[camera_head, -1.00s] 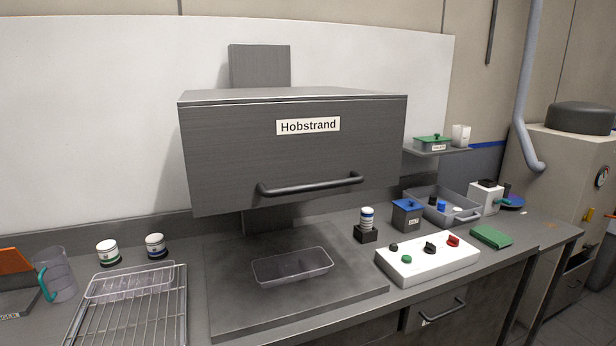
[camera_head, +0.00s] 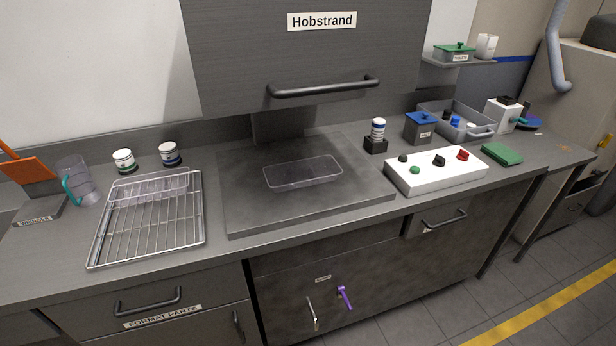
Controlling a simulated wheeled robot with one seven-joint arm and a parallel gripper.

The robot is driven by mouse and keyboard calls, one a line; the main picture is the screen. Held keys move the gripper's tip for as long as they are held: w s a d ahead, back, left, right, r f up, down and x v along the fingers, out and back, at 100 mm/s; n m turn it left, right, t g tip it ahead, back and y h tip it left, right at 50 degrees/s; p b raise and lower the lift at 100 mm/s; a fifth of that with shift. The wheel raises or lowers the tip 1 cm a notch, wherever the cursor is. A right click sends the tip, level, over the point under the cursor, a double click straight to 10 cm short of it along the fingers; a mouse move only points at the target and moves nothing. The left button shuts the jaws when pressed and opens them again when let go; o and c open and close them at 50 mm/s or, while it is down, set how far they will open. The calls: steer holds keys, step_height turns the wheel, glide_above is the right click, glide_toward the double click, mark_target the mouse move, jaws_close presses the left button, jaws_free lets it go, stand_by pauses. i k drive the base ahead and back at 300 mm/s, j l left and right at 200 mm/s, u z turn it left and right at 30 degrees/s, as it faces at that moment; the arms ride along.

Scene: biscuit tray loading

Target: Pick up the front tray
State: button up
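One clear, shallow, rectangular tray (camera_head: 303,184) lies flat on the dark grey plate below the raised Hobstrand hood, slightly turned. Another clear tray (camera_head: 149,194) sits at the back part of the wire rack (camera_head: 146,252) on the left; the rack bars show through it. I cannot tell from this view which of the two is called the front tray. Both look empty. My gripper is not in view.
The hood (camera_head: 310,65) with its bar handle overhangs the plate (camera_head: 245,205). A white control box (camera_head: 436,178) with knobs stands right of the plate. A jug (camera_head: 77,182) and two small jars stand left. Counter before the rack is clear.

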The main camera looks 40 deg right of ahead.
mark_target(290, 176)
steer(key=i+j, duration=0.3)
steer(key=i, duration=0.2)
steer(key=i+j+z, duration=0.1)
steer(key=i+j, duration=0.25)
steer(key=i, duration=0.2)
steer(key=i+j, duration=0.35)
steer(key=i, duration=0.15)
steer(key=l+z, duration=0.05)
